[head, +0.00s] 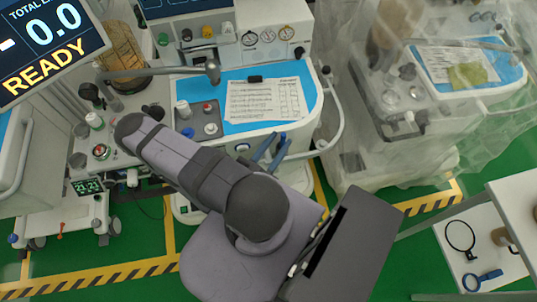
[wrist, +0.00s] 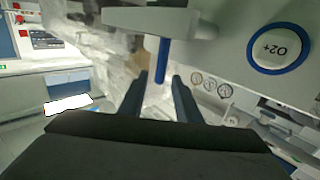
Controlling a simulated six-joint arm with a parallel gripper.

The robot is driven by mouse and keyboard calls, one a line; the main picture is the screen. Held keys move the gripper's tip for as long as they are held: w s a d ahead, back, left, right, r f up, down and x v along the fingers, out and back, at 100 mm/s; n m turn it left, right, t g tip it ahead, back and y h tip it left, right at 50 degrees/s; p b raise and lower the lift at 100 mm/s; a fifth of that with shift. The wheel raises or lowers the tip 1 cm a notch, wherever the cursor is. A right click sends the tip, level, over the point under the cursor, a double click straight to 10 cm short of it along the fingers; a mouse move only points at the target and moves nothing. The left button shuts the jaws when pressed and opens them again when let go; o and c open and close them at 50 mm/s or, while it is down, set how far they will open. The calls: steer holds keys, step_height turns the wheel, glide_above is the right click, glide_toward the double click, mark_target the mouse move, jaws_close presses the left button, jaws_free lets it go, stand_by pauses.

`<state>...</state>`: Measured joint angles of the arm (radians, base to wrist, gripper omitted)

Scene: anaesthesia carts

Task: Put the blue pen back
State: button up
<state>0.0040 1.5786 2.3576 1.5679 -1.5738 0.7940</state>
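My gripper (head: 279,142) is in front of the middle cart in the head view, partly hidden behind my own arm. Its two blue-grey fingers stand apart. In the wrist view my gripper (wrist: 161,77) is open, with a clear gap between the fingers. A slim upright blue rod (wrist: 163,58), which looks like the blue pen, shows beneath a pale grey ledge (wrist: 150,20). Its lower end appears between the fingertips, with space on both sides. I cannot tell its depth or what holds it. I cannot make out the pen surely in the head view.
The middle cart has a blue top (head: 308,85) with a printed sheet (head: 265,100) and a curved side rail (head: 336,118). A plastic-draped cart (head: 400,150) stands to the right. A white shelf (head: 450,250) holds round-framed items. An O2+ button (wrist: 278,48) is right of the rod.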

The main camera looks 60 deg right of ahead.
steer(key=shift+a, duration=2.35)
